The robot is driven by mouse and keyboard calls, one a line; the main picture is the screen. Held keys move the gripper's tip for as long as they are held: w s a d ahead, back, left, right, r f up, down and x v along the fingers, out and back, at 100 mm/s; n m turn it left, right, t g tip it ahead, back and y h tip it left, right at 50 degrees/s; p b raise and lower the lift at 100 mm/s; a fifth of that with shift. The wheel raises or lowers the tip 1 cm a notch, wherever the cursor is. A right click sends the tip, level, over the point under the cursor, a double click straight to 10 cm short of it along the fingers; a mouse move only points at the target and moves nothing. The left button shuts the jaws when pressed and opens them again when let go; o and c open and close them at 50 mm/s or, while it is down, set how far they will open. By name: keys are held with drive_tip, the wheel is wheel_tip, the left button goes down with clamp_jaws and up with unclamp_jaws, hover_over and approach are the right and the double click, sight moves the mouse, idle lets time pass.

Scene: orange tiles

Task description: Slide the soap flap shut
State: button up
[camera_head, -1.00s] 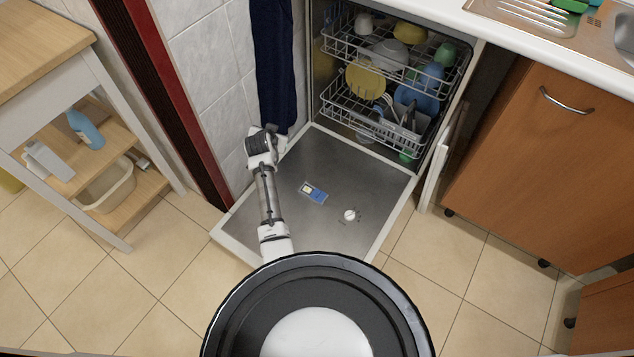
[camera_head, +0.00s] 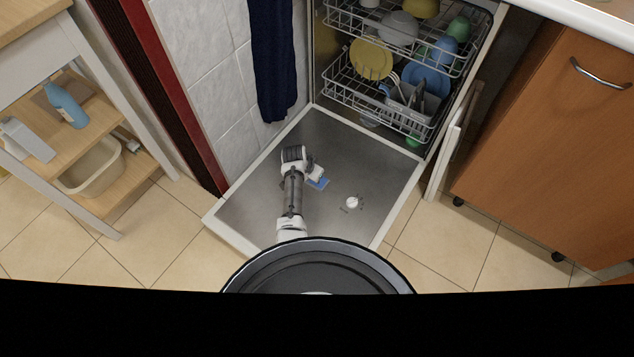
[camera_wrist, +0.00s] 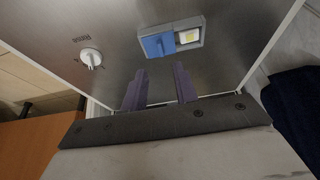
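The soap dispenser (camera_wrist: 190,37) is set in the inner face of the open dishwasher door. Its blue flap (camera_wrist: 158,44) is slid to the left in the wrist view, and the compartment on the right is uncovered with a pale yellow block (camera_wrist: 189,36) inside. In the wrist view my gripper (camera_wrist: 160,70) is open and empty. Its two fingers are apart, just below the flap in the picture, with no contact visible.
A white round knob (camera_head: 352,202) stands up from the door (camera_head: 260,205). Loaded racks (camera_head: 380,95) are in the dishwasher behind. A dark blue towel (camera_head: 272,70) hangs at the left, and a wooden cabinet (camera_head: 560,150) stands at the right.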

drive_tip(key=shift+b+x, duration=3.9)
drive_tip(key=shift+x, duration=0.05)
drive_tip(key=shift+w, duration=0.1)
clamp_jaws()
